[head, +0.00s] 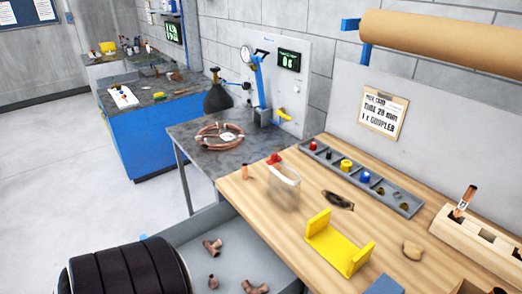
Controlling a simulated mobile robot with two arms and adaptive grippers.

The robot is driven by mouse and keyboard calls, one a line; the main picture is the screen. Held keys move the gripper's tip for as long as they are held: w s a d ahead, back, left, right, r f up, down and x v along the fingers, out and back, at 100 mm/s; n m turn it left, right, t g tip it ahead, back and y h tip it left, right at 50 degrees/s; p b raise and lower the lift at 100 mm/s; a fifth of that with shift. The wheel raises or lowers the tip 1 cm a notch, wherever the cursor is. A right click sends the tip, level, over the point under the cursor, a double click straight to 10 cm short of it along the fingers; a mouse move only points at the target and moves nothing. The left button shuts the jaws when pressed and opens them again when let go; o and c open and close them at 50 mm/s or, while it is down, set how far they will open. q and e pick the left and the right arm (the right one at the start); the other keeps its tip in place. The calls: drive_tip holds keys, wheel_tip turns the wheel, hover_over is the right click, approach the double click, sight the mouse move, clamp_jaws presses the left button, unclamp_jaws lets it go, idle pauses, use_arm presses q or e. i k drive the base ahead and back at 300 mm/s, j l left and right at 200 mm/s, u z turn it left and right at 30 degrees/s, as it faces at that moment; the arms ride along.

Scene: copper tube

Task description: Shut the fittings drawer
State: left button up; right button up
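The fittings drawer (232,238) is a grey open tray at the bottom of the head view. It stands pulled out from below the left edge of the wooden bench. Several copper fittings (212,246) lie loose on its floor. A large black ribbed cylindrical part, which looks like part of my arm, covers the drawer's lower left area, so its front and handle are hidden there. Neither of my grippers shows in the head view.
The wooden bench (385,233) carries a yellow bracket (338,250), a blurred translucent container (284,186), a grey parts tray (400,197) and a wooden block rack (450,228). A grey table (195,160) holds coiled copper tube (220,137). The floor at left is clear.

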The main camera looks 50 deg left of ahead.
sight(244, 254)
drive_tip(key=u, duration=1.2)
